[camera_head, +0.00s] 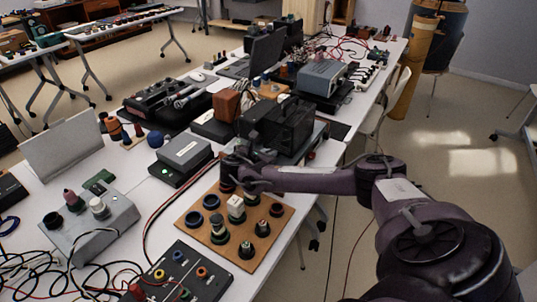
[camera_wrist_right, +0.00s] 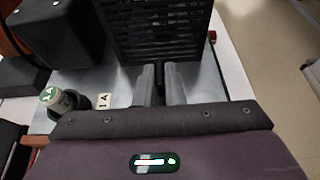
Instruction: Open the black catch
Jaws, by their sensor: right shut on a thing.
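The black catch (camera_wrist_right: 160,75) is a small dark piece at the foot of a black slotted cover (camera_wrist_right: 155,28), on a grey metal base, in the right wrist view. My right gripper (camera_wrist_right: 160,88) has its two grey fingers on either side of the catch and is shut on it. The fingers hide much of the catch. In the head view the black cover (camera_head: 283,122) stands on the table, and my right gripper (camera_head: 234,168) is at its front left side. The catch cannot be made out there. My left gripper is not in view.
A wooden board with knobs (camera_head: 192,240) lies just in front of my right gripper. A grey box with a green light (camera_head: 184,153) and an orange-brown block (camera_head: 227,105) stand nearby. In the wrist view, a green-topped knob (camera_wrist_right: 50,97) sits left of the fingers.

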